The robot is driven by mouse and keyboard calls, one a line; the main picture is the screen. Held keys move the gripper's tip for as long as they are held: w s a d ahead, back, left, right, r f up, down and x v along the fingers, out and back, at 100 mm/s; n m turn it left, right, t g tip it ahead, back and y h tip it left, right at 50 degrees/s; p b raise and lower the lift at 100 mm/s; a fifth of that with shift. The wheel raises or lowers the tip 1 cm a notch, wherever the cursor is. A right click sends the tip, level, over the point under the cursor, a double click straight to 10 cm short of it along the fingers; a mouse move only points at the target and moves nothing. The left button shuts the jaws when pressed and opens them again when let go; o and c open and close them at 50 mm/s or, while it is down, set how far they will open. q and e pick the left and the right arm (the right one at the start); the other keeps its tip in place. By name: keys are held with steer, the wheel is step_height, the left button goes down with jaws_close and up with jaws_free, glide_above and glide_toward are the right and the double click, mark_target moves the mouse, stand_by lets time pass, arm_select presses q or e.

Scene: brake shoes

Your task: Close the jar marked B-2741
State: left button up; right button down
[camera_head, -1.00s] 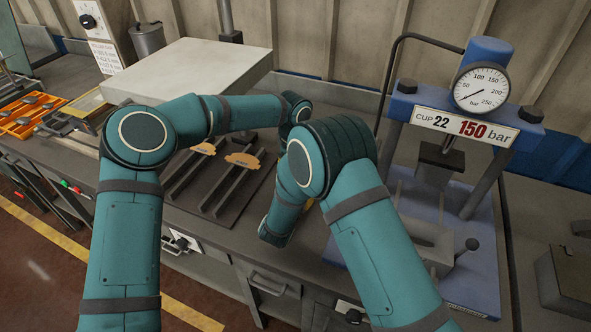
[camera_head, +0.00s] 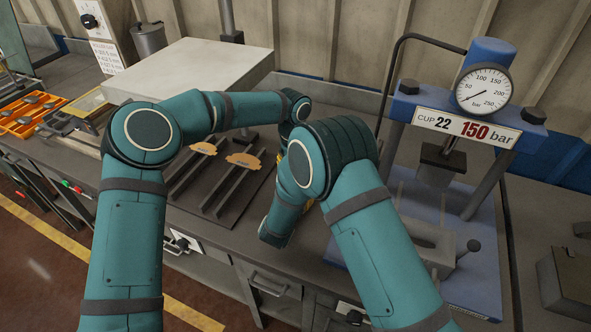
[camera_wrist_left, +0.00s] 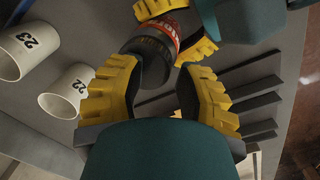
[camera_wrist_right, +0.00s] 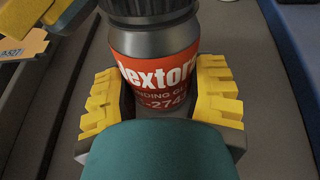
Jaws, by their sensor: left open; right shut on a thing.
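The jar (camera_wrist_right: 160,75) is grey metal with a red label (camera_wrist_right: 157,82) reading in part "-2741"; the front of the number is partly cut off. A black ribbed lid (camera_wrist_right: 150,8) sits at its top; I cannot tell how tight it is. My right gripper (camera_wrist_right: 160,103) is shut on the jar's body. In the left wrist view the jar lies tilted, its dark lid (camera_wrist_left: 150,50) towards my left gripper (camera_wrist_left: 160,92). That gripper is open, its yellow fingers spread either side of the lid end. In the head view my arms hide the jar and most of both grippers.
Two white cups marked 23 (camera_wrist_left: 27,50) and 22 (camera_wrist_left: 70,88) are beside the left gripper. A dark rack with orange-tagged shoes (camera_head: 243,160) lies on the bench. A blue press with gauge (camera_head: 484,90) stands right; a pale slab (camera_head: 190,70) is behind.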

arm_select(q)
steer(key=shift+w+d+r, duration=0.15)
steer(key=shift+r, duration=0.8)
steer(key=shift+w+d+r, duration=0.1)
steer(key=shift+w+r, duration=0.05)
steer(key=shift+r, duration=0.8)
steer(key=o, duration=0.8)
steer(key=shift+o, duration=0.4)
steer(key=shift+w+n, duration=0.2)
steer(key=shift+n, duration=0.4)
steer(key=n, duration=0.1)
steer(key=n+y, duration=0.1)
steer(key=shift+w+d+r+n+g, duration=0.15)
steer(key=shift+w+d+n+g, duration=0.15)
steer(key=shift+w+g, duration=0.1)
steer(key=shift+w+d+r+n+y, duration=0.1)
steer(key=shift+d+r+n+y, duration=0.2)
steer(key=shift+n, duration=0.4)
steer(key=shift+w+d+r+n, duration=0.1)
steer(key=shift+d+r+n, duration=0.1)
steer(key=shift+r+n, duration=0.3)
steer(key=shift+d+r+n, duration=0.2)
steer(key=shift+r+n, duration=0.1)
steer(key=shift+n, duration=0.4)
steer(key=shift+g, duration=0.3)
